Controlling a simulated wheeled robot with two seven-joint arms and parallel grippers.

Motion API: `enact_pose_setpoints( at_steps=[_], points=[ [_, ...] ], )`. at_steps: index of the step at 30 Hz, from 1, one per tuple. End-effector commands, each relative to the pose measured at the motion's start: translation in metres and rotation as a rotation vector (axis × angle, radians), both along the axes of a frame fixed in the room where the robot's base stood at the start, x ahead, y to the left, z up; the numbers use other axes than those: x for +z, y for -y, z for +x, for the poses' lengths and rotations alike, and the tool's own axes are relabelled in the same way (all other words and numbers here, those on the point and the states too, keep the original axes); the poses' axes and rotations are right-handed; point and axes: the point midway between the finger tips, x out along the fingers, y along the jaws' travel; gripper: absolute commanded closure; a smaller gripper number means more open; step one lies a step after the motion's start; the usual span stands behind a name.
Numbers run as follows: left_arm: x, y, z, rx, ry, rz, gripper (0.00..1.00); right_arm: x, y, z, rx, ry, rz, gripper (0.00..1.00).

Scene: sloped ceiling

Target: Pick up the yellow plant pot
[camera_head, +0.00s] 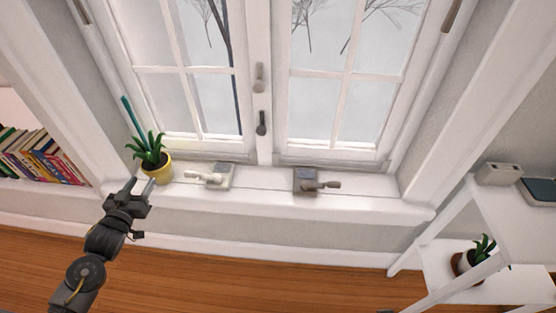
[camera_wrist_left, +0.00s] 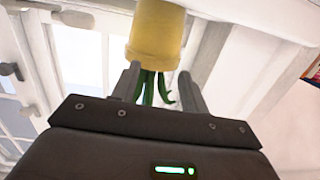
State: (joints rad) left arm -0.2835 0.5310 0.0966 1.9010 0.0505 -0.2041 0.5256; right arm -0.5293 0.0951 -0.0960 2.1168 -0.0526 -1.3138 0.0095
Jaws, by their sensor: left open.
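The yellow plant pot (camera_head: 158,172) stands upright at the left end of the white window sill and holds a plant with green pointed leaves. In the left wrist view the yellow pot (camera_wrist_left: 157,32) appears upside down at the top, with its green leaves showing between the fingers. My left gripper (camera_head: 140,187) is open just in front of the pot, at its left side in the head view. The fingers are close to the pot; I cannot tell whether they touch it. My right gripper is not in view.
A whitish handled fixture (camera_head: 213,178) and a grey one (camera_head: 312,182) lie on the sill to the right of the pot. Books (camera_head: 42,158) stand on a shelf at the left. A white shelf unit (camera_head: 490,205) at the right holds another potted plant (camera_head: 470,260).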

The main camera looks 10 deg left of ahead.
Motion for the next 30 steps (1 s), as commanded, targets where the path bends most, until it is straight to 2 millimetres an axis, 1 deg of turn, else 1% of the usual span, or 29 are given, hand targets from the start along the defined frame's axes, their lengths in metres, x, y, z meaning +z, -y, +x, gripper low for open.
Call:
enact_pose_setpoints(
  at_steps=[1,4,6,9,11,13,18,21,24,29,30],
  points=[
    [0.004,0.003,0.002,-0.014,0.036,0.001,0.55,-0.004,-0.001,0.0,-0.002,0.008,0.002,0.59],
    [0.022,0.007,0.003,-0.032,0.082,-0.003,0.55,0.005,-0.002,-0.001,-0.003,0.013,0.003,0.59],
    [0.03,0.009,0.003,-0.038,0.097,-0.005,0.55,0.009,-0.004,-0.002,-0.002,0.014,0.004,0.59],
    [0.034,0.009,0.003,-0.041,0.104,-0.006,0.55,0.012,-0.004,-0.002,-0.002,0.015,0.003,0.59],
    [0.035,0.009,0.005,-0.041,0.105,-0.006,0.55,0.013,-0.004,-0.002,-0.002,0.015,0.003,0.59],
    [0.034,0.009,0.013,-0.04,0.104,-0.006,0.55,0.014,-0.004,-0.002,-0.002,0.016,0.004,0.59],
    [0.034,0.008,0.04,-0.04,0.103,-0.006,0.55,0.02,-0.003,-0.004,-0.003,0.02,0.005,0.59],
    [0.033,0.008,0.052,-0.039,0.103,-0.006,0.55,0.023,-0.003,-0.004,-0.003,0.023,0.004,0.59],
    [0.033,0.008,0.058,-0.04,0.102,-0.006,0.55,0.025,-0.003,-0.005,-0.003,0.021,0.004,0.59],
    [0.033,0.008,0.061,-0.041,0.101,-0.006,0.55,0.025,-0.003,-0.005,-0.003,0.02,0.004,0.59],
    [0.033,0.008,0.065,-0.041,0.102,-0.006,0.55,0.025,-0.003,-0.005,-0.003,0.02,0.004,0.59]
  ],
)
